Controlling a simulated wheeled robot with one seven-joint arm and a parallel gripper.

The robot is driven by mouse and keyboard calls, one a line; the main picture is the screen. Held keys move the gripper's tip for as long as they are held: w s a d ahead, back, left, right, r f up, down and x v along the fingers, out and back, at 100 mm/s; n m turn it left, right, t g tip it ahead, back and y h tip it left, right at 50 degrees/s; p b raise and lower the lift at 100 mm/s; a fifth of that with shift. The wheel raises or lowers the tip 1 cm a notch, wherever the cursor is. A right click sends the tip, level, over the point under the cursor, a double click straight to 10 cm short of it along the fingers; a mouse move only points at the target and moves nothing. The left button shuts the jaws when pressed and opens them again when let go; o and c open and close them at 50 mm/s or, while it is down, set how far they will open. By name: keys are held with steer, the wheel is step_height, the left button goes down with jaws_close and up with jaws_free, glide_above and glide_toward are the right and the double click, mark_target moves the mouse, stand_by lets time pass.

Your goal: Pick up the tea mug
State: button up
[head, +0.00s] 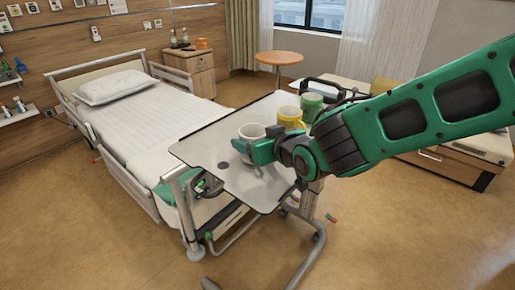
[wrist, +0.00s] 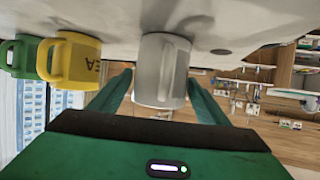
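Three mugs stand on the overbed table (head: 212,150): a white one (head: 252,130), a yellow one (head: 289,115) and a green one (head: 312,102). In the upside-down wrist view the yellow mug (wrist: 76,60) shows lettering of which "EA" is visible. My gripper (wrist: 162,88) is at the white mug (wrist: 168,62), one green finger on each side, with the mug's handle facing the wrist camera. The fingers look open, with narrow gaps beside the mug. The green mug (wrist: 22,56) is beyond the yellow one. In the head view my gripper partly hides the white mug.
The bed (head: 130,115) stands left of the table. A bedside cabinet (head: 188,68) and a round wooden table (head: 279,58) are farther back. The near left part of the overbed tabletop is clear apart from a dark round spot. The yellow mug is close beside the white one.

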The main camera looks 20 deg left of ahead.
steer(key=c, duration=0.9)
steer(key=shift+r, duration=0.15)
